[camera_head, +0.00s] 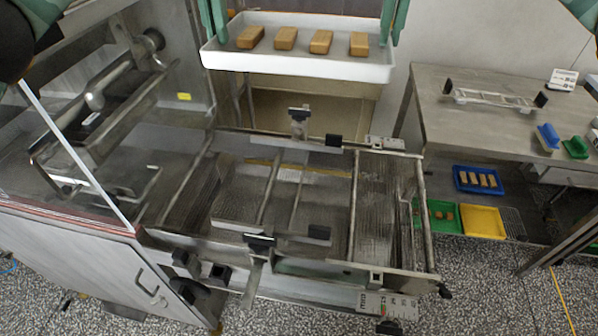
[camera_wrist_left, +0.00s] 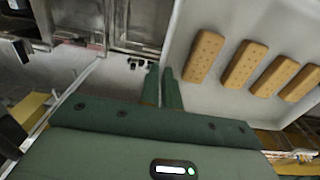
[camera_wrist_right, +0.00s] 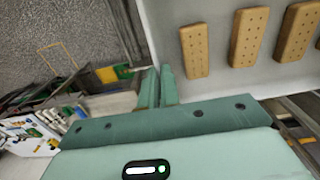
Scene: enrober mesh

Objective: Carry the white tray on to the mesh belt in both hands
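The white tray (camera_head: 300,67) is at the top of the head view, level, with several brown biscuits (camera_head: 285,38) in a row. It also shows in the left wrist view (camera_wrist_left: 222,20) and the right wrist view (camera_wrist_right: 212,12). My left gripper (camera_head: 218,30) is shut on its left wall; its fingers pinch the rim in the left wrist view (camera_wrist_left: 162,85). My right gripper (camera_head: 390,30) is shut on the right wall, also in the right wrist view (camera_wrist_right: 159,85). The mesh belt (camera_head: 375,205) lies nearer and lower, apart from the tray. I cannot tell whether the tray touches the stand below.
A brown stand (camera_head: 310,112) is beneath the tray. Rails and black-knobbed clamps (camera_head: 300,115) stick up around the belt. A clear guard (camera_head: 80,150) and machine housing stand left. A steel table (camera_head: 470,115) stands right, with blue (camera_head: 480,191) and yellow (camera_head: 482,222) trays lower down.

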